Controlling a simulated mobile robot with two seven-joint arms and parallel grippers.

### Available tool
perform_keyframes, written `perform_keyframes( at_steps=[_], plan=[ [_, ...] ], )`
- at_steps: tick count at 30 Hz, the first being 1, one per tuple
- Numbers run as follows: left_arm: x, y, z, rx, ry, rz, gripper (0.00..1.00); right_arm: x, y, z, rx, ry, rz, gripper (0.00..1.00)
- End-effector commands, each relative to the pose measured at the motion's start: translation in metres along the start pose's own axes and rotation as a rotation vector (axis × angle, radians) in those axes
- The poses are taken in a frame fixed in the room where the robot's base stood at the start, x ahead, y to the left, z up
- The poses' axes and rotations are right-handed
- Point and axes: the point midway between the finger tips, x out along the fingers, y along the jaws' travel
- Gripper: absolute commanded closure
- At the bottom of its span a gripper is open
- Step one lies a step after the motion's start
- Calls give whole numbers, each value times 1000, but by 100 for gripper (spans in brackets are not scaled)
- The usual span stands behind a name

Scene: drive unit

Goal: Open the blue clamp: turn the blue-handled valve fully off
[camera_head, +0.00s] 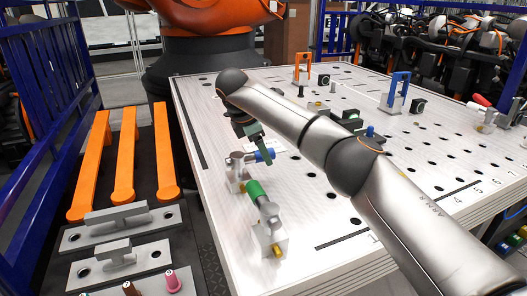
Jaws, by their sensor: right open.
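The blue-handled valve (238,169) stands near the left edge of the white perforated table (330,170). Its short blue handle (263,155) points right, and its grey body is at the left. My right arm reaches in from the lower right and bends down over the valve. My right gripper (262,146) is open, with its dark fingers at the blue handle; I cannot tell whether they touch it. A blue clamp (399,90) stands upright towards the back right of the table. My left gripper is not in view.
A green-handled valve (258,192) stands just in front of the blue-handled one. An orange clamp (302,68) and small dark parts sit farther back. A red-handled valve (482,101) is at the right. Orange bars (125,150) lie left of the table.

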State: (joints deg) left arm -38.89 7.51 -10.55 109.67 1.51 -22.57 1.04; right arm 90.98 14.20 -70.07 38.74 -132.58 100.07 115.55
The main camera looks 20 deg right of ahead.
Motion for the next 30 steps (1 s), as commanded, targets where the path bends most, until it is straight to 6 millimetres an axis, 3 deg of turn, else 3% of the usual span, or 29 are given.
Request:
perform_keyframes(
  at_steps=[9,15,21,30],
  plan=[
    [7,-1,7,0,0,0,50,-68,0,-1,1,0,6,30],
    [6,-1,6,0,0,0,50,-102,0,0,0,-1,3,30],
    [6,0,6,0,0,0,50,-114,0,0,1,-1,2,30],
    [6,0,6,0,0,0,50,-115,0,0,1,-1,2,30]
  ],
)
